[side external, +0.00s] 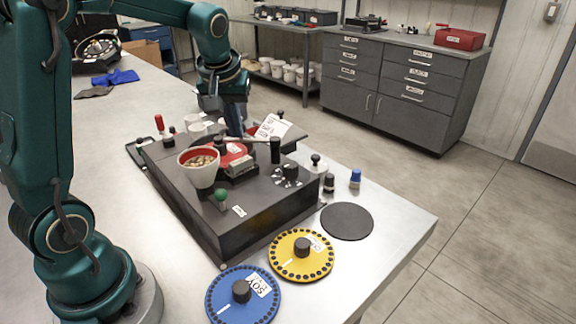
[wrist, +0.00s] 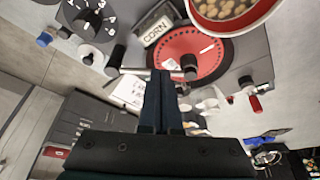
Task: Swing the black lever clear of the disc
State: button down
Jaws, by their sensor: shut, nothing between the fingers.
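The red disc (side external: 232,157) lies on top of the dark meter box (side external: 180,207), partly hidden by the seed cup and a dark block. In the wrist view the disc (wrist: 205,50) shows a ring of dark holes and a black knob (wrist: 189,64). The black lever's upright handle (side external: 275,150) stands right of the disc; its thin arm runs left toward the disc. In the wrist view the handle (wrist: 115,58) is left of the fingers, with the arm crossing behind them at the disc's edge. My gripper (side external: 236,132) is shut and empty, pointing down behind the disc.
A white cup of seeds (side external: 202,170) and a green knob (side external: 221,196) stand on the box's near side. A black dial (side external: 291,171) is at right. Yellow (side external: 283,262) and blue (side external: 225,300) discs and a black pad (side external: 347,221) lie on the table in front.

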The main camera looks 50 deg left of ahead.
jog(key=shift+w+a+m, duration=0.15)
jog(key=shift+a+m, duration=0.2)
jog(key=shift+m, duration=0.15)
jog(key=shift+w+a+m+t+h, duration=0.3)
jog(key=shift+a+m+h, duration=0.15)
jog(key=shift+m, duration=0.25)
jog(key=shift+w+a+m+h, duration=0.2)
jog(key=shift+w+a+m, duration=0.15)
jog(key=shift+m, duration=0.25)
jog(key=shift+w+a+m+h, duration=0.2)
jog(key=shift+a+m, duration=0.25)
jog(key=shift+m, duration=0.15)
jog(key=w+m, duration=0.1)
jog(key=w+a+m+h, duration=0.1)
jog(key=m, duration=0.1)
jog(key=shift+a+t, duration=0.15)
jog(key=shift+t, duration=0.15)
jog(key=shift+w+a+m+h, duration=0.15)
jog(key=shift+w+m+h, duration=0.2)
jog(key=shift+m, duration=0.4)
jog(key=shift+w+a+m+h, duration=0.2)
jog(key=shift+w+m, duration=0.25)
jog(key=shift+m, duration=0.3)
